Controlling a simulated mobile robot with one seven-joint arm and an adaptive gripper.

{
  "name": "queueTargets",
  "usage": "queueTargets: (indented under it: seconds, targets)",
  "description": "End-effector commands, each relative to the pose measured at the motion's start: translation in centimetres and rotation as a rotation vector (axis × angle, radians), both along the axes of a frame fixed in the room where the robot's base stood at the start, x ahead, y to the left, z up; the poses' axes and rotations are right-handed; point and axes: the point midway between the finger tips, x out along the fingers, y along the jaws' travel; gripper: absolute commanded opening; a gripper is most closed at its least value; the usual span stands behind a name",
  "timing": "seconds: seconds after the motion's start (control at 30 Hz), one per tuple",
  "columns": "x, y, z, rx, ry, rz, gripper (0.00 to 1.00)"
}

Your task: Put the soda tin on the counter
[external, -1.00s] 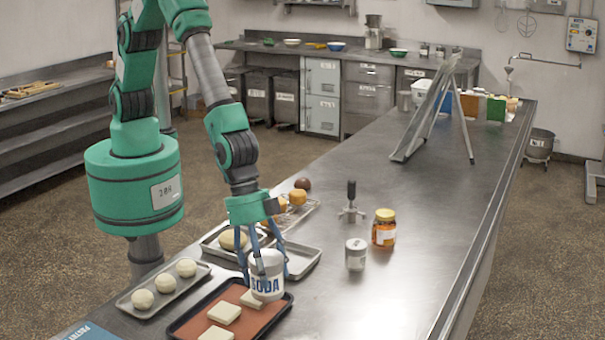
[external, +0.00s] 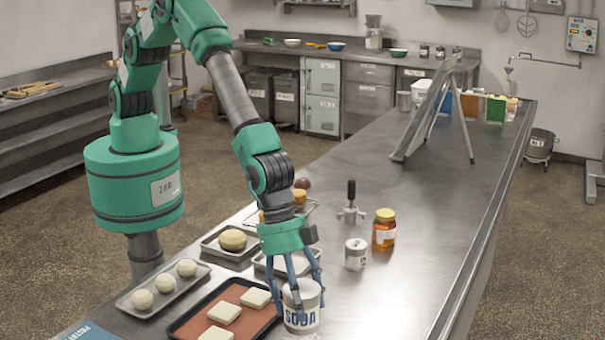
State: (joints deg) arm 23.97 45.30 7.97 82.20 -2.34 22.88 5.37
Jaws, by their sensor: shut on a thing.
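The soda tin (external: 301,308) is a white and grey can with blue "SODA" lettering. It is upright at the right edge of the dark tray, over the bare metal counter (external: 385,290). My gripper (external: 303,288) points down with its blue fingers around the tin and is shut on it. I cannot tell whether the tin's base touches the counter or hangs just above it.
The dark tray (external: 181,331) with an orange mat and pale dough squares lies left of the tin. A small white tin (external: 356,254), an amber jar (external: 384,230) and a black-handled tool (external: 351,203) stand behind, to the right. Counter to the right is clear.

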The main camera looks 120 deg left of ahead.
Motion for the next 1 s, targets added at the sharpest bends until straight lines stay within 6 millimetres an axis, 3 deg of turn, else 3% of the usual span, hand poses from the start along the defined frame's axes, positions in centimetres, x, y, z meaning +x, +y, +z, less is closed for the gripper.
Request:
queueTargets:
  seconds: [0.23, 0.67, 1.0]
  targets:
    - [2.1, -0.9, 0.0, -0.001, -0.002, 0.000, 0.26]
    - [2.4, -1.0, -0.1, -0.001, -0.002, 0.000, 0.26]
    - [2.3, -1.0, -2.8, 0.000, -0.001, 0.000, 0.26]
